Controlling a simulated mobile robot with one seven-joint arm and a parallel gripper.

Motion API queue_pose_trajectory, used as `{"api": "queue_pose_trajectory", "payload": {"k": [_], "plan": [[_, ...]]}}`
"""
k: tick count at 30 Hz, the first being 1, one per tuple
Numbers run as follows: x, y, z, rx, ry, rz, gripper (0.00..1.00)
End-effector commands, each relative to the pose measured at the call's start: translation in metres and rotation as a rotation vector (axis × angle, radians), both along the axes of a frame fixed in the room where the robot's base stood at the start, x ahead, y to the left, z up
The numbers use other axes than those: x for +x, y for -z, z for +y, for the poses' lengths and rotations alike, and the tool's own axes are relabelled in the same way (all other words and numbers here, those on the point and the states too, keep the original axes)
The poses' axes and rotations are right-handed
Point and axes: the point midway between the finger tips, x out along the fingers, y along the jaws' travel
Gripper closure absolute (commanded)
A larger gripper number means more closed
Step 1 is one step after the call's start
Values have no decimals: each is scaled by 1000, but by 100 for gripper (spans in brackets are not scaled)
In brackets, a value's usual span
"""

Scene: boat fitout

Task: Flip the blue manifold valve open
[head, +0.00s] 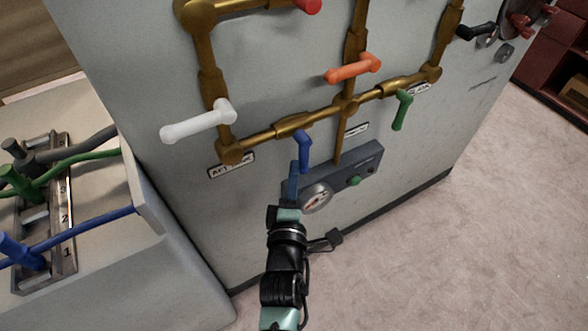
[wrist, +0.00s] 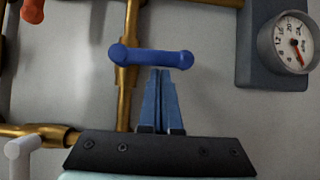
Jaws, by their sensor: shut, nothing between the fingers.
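The blue valve handle (head: 304,153) sits on a brass pipe on the grey panel and hangs down from its pivot in the head view. In the wrist view, the blue handle (wrist: 152,57) lies across the picture just beyond my fingertips. My gripper (head: 294,166) is just below and left of the handle, its blue fingers together and empty.
A pressure gauge (head: 316,197) and a box with a green button (head: 354,181) stand close right of my gripper. The floor at right is clear.

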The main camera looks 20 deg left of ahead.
Motion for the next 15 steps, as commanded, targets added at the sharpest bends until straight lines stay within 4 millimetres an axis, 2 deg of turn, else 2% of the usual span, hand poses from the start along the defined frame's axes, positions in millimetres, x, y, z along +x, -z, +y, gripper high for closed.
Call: {"api": "queue_pose_trajectory", "payload": {"k": [15], "plan": [[2, 4, -2, -30, 1, -39, 100]]}}
